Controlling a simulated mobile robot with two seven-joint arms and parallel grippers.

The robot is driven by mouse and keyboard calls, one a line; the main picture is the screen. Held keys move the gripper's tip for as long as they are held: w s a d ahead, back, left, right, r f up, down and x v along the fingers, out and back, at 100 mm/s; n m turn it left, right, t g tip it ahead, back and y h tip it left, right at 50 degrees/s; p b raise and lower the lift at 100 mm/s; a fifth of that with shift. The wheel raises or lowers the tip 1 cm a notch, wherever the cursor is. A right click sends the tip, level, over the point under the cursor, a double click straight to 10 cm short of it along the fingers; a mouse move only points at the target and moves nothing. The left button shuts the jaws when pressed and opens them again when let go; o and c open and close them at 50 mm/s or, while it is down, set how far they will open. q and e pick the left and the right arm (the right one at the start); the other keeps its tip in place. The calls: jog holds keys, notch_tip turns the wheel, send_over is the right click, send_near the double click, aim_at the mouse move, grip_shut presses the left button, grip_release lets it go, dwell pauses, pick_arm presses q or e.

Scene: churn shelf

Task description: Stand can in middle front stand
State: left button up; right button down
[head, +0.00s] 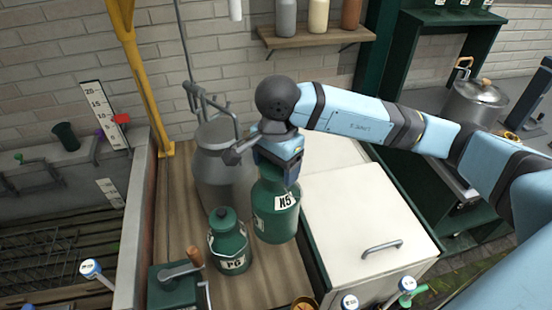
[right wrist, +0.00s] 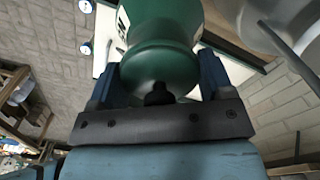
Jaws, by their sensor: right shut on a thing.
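A green can labelled N5 (head: 275,212) hangs upright from my right gripper (head: 279,172), which is shut on its top. In the right wrist view the same can (right wrist: 160,40) sits between the two blue fingers of the gripper (right wrist: 158,88). I cannot make out a stand for the can. I cannot tell whether the held can's bottom touches the surface. My left gripper is not in view.
A large grey metal churn (head: 217,165) stands behind the cans. A green crank device (head: 178,284) is at the front left. A white cabinet (head: 360,215) with a handle stands to the right. A wall shelf (head: 315,37) holds several bottles. A yellow post (head: 143,85) rises at the left.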

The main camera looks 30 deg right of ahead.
jog(key=n, duration=0.2)
jog(key=n+p, duration=0.1)
jog(key=n, duration=0.2)
jog(key=shift+w+d+f+n, duration=0.2)
jog(key=shift+d+f+n, duration=0.05)
jog(key=shift+f+n, duration=0.1)
jog(key=n, duration=0.2)
jog(key=n+p, duration=0.1)
jog(key=n, duration=0.1)
jog(key=shift+w+d+f+p, duration=0.1)
jog(key=shift+d+f+p, duration=0.1)
jog(key=shift+f+p, duration=0.15)
jog(key=n, duration=0.2)
jog(key=f+n, duration=0.1)
jog(key=n, duration=0.1)
jog(key=shift+d+p, duration=0.25)
jog(key=shift+p, duration=0.15)
jog(key=shift+a, duration=0.1)
